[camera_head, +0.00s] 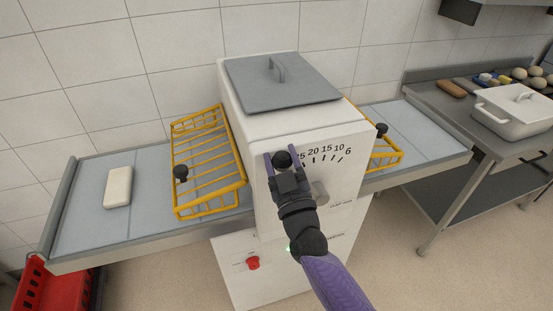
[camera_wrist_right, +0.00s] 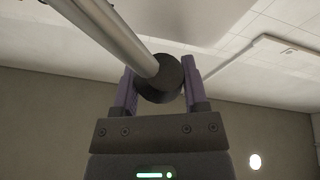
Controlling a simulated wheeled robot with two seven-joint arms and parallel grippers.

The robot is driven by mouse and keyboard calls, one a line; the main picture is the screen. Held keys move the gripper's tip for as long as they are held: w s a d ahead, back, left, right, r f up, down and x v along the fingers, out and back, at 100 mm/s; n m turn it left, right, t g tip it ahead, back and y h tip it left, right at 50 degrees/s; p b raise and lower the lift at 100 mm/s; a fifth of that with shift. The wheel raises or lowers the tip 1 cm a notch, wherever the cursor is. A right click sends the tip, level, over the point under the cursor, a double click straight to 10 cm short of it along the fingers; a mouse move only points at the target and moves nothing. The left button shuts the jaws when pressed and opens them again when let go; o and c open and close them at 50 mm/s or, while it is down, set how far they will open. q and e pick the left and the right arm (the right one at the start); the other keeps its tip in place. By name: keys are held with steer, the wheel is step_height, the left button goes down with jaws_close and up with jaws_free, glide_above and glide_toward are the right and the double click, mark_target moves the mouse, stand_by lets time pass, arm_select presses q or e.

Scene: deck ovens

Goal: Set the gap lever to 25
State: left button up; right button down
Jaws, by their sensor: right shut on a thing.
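The white machine (camera_head: 245,185) stands mid-view with a gap scale (camera_head: 325,155) on its front; the marks 20, 15, 10 and 6 read clearly, and the number at the left end is partly covered. My right gripper (camera_head: 281,160) is at the left end of the scale, shut on the dark round knob of the gap lever. In the right wrist view the knob (camera_wrist_right: 158,85) sits between the two purple fingers, and the grey lever rod (camera_wrist_right: 110,32) runs from it to the upper left. The lever's pointer position is hidden by my arm. My left gripper is not in view.
Yellow wire guards (camera_head: 208,165) stand on both sides of the machine above grey belts. A pale dough block (camera_head: 118,187) lies on the left belt. A red knob (camera_head: 253,263) is low on the machine front. A steel table with a white lidded pot (camera_head: 515,108) is at right.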

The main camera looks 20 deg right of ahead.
steer(key=d+r+m, duration=0.1)
steer(key=d+r+m+h+p, duration=0.1)
steer(key=shift+d, duration=0.35)
steer(key=shift+d+f+m+h, duration=0.1)
steer(key=shift+d+m+h, duration=0.25)
steer(key=shift+m, duration=0.25)
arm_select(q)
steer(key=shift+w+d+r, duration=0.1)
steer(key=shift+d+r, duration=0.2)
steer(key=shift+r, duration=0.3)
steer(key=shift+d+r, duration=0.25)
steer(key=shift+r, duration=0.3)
arm_select(e)
steer(key=shift+c, duration=0.5)
jaws_free()
steer(key=shift+s+f, duration=0.1)
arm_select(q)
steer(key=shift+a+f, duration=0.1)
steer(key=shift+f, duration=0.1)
arm_select(e)
steer(key=v, duration=0.9)
steer(key=shift+s, duration=0.3)
